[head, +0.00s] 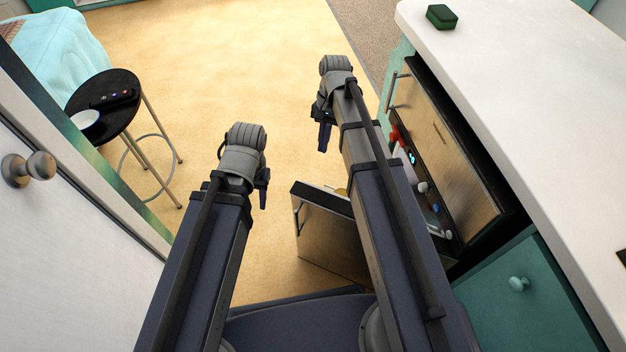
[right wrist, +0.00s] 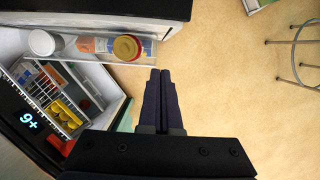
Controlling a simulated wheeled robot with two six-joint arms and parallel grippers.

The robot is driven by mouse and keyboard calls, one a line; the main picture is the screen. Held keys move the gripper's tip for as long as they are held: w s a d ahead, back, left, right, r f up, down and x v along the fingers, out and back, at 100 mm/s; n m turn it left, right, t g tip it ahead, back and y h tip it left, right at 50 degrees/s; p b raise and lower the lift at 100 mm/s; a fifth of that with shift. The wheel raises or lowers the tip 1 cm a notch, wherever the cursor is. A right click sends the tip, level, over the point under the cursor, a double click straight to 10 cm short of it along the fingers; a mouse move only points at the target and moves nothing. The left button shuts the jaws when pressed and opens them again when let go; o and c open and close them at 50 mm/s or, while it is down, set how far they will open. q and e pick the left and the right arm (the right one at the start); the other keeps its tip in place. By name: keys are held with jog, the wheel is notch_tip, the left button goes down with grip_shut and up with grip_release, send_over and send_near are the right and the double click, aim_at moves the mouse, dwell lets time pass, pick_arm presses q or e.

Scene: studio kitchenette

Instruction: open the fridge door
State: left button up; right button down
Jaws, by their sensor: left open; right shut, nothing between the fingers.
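The fridge stands under the white counter at the right of the head view. Its lower door (head: 328,232) stands swung out from the body, with its handle (head: 297,215) on the outer face. The right wrist view shows the lit interior with a yellow item (right wrist: 66,110), and jars on the door's shelf (right wrist: 110,58). An upper steel front (head: 448,135) with a bar handle (head: 392,90) looks shut. My right gripper (head: 323,138) is shut and empty, beyond the open door and apart from it; its fingers (right wrist: 160,85) show over floor. My left gripper (head: 263,190) is open and empty, left of the door.
A black stool (head: 105,100) stands on the left by a bed with a light blue cover (head: 55,50). A white door with a knob (head: 28,168) is close at left. A teal cabinet (head: 530,295) adjoins the fridge. The floor (head: 240,60) ahead is clear.

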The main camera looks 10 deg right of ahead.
pick_arm(q)
jog(key=shift+f, duration=0.1)
pick_arm(e)
jog(key=shift+s+f, duration=0.1)
pick_arm(q)
notch_tip(320, 180, down, 9)
jog(key=b, duration=0.9)
jog(key=shift+f+b, duration=0.2)
jog(key=shift+b, duration=0.1)
pick_arm(e)
jog(key=s+a+f, duration=0.3)
jog(key=s+f, duration=0.2)
jog(key=f, duration=0.4)
jog(key=shift+a+f, duration=0.2)
jog(key=shift+a, duration=0.2)
jog(key=shift+s, duration=0.1)
